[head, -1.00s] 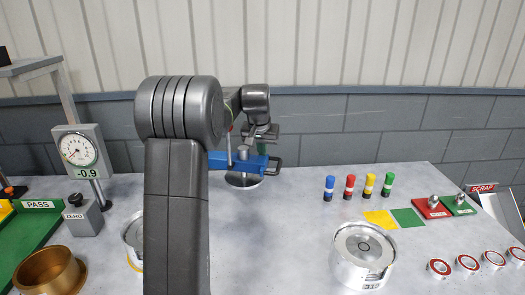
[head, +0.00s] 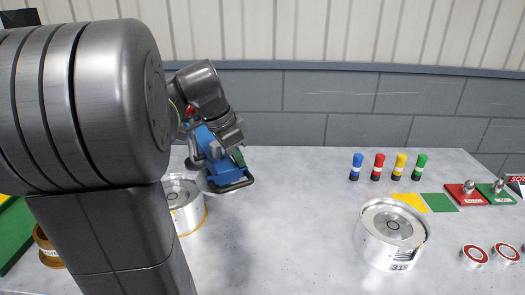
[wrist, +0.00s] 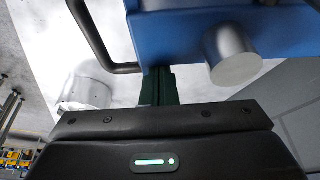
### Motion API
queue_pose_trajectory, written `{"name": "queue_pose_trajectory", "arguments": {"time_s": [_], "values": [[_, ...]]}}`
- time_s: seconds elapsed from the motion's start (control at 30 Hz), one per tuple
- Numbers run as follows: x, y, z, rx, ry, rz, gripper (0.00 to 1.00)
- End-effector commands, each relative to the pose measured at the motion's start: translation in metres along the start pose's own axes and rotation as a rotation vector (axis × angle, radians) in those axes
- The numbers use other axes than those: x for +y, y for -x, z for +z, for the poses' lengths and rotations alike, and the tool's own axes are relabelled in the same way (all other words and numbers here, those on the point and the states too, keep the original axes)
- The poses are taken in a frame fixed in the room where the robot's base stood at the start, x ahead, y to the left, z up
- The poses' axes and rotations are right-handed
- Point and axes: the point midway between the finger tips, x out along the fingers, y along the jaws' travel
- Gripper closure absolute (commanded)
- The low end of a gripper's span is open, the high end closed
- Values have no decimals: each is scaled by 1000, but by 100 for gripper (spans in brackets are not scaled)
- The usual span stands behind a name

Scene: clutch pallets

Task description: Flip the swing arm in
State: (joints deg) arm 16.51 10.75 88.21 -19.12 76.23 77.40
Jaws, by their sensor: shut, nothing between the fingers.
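The swing arm (head: 225,155) is a blue bar with a black loop handle (head: 237,184). In the head view it slants from the back towards the lower right, beside a silver round housing (head: 185,205). In the wrist view its blue body (wrist: 190,35) fills the top, with a grey cylinder (wrist: 232,58) on it and the handle (wrist: 92,40) at left. My gripper (head: 238,158) is shut and empty, its dark green fingers (wrist: 158,86) close against the blue bar's side. I cannot tell whether they touch. The pivot is partly hidden by my arm.
A silver housing (head: 392,236) stands at right. Behind it are several coloured posts (head: 379,167), yellow and green squares (head: 440,203) and small red and green plates (head: 466,194). Ringed bearings (head: 474,256) lie at front right. The table middle is clear.

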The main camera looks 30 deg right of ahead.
Motion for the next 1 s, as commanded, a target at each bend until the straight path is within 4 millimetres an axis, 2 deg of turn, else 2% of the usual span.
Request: {"name": "queue_pose_trajectory", "arguments": {"time_s": [0.03,0.2,0.5,0.7,1.0], "values": [[0,5,16,0,-30,10,100],[-1,22,61,0,-168,60,100],[-14,45,124,0,-373,132,100],[-23,53,149,0,-390,137,100],[-31,59,165,-6,-392,133,100]]}}
